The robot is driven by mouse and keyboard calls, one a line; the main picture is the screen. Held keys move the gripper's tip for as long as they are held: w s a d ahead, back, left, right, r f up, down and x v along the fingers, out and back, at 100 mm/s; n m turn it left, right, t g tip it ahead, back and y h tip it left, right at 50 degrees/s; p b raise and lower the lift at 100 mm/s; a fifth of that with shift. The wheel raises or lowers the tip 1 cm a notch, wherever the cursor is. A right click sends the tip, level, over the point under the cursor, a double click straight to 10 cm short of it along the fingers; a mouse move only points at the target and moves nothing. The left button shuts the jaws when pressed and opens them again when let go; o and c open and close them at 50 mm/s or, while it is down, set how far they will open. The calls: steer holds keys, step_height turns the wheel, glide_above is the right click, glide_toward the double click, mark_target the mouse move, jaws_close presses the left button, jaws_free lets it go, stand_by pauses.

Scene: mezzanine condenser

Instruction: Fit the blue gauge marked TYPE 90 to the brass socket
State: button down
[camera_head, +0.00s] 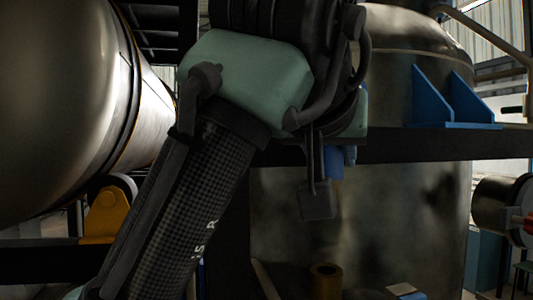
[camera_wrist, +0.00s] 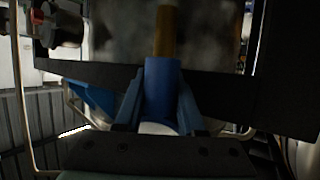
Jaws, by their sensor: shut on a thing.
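The blue gauge (camera_wrist: 162,90) is held between the two fingers of my gripper (camera_wrist: 160,105), which is shut on it. Its brass-coloured stem (camera_wrist: 166,32) points away from my gripper in the wrist view. The gauge also shows small and partly hidden in the head view (camera_head: 333,162), below my wrist. The brass socket (camera_head: 325,281) stands upright at the bottom of the head view, with its dark opening upward. It is below the gauge and apart from it. The marking TYPE 90 cannot be read in either view.
A dark beam (camera_head: 430,145) crosses behind my gripper. A large metal vessel (camera_head: 400,215) stands behind the socket, and a big cylinder (camera_head: 55,110) fills the left. A blue bracket (camera_head: 455,105) sits on the beam. A small pale and blue item (camera_head: 405,290) lies right of the socket.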

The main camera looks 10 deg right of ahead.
steer(key=shift+s+a, duration=0.1)
steer(key=shift+w+f, duration=0.15)
steer(key=shift+w, duration=0.15)
steer(key=shift+s, duration=0.15)
steer(key=shift+s+f+b, duration=0.25)
steer(key=shift+f+b, duration=0.15)
step_height(320, 180, down, 5)
steer(key=b, duration=0.3)
steer(key=shift+w+b, duration=0.15)
steer(key=shift+b, duration=0.2)
steer(key=shift+f+b, duration=1.75)
steer(key=shift+f, duration=0.8)
stand_by(1.0)
steer(key=shift+c, duration=2.2)
jaws_free()
